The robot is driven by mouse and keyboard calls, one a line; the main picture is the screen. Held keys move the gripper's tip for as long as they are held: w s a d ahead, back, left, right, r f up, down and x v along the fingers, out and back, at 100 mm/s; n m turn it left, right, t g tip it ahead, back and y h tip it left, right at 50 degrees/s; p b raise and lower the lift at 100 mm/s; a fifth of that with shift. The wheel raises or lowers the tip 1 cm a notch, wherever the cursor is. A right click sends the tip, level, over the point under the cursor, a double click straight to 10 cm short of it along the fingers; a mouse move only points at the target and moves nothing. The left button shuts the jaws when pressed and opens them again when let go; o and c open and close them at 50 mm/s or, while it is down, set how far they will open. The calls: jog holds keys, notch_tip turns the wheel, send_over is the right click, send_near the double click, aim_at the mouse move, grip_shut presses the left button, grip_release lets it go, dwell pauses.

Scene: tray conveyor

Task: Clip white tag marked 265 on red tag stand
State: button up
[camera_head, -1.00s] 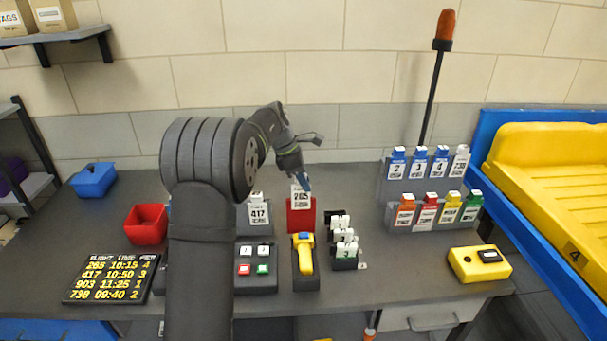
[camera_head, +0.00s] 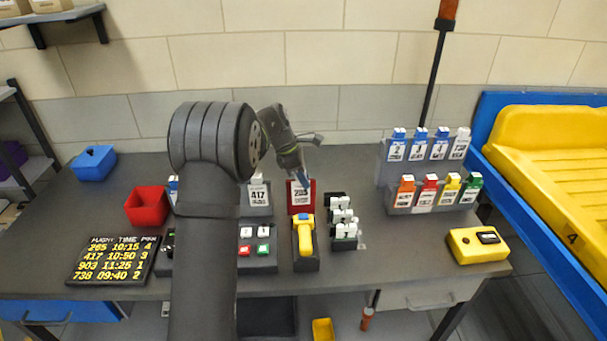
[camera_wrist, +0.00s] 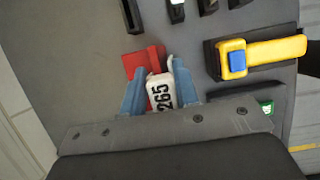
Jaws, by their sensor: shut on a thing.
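The white tag marked 265 (camera_wrist: 160,92) is between the two blue fingers of my gripper (camera_wrist: 158,85) in the wrist view. My gripper is shut on it. In the head view the tag (camera_head: 300,197) hangs upright in front of the red tag stand (camera_head: 312,186), with my gripper (camera_head: 302,180) at its top. The red stand also shows in the wrist view (camera_wrist: 136,62), just beyond the tag and partly hidden by it and the fingers. I cannot tell whether the tag touches the stand.
A grey stand with a tag marked 417 (camera_head: 258,194) is left of the red stand. A yellow scanner (camera_head: 305,236) stands in front. A dark rack of white pieces (camera_head: 343,230) is to the right. A tag rack (camera_head: 410,200) stands further right.

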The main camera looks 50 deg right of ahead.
jog(key=o, duration=1)
jog(key=shift+o, duration=0.2)
jog(key=v, duration=1.7)
jog(key=shift+r, duration=0.2)
jog(key=x, duration=1.7)
jog(key=shift+f, duration=0.2)
jog(key=shift+r, duration=0.25)
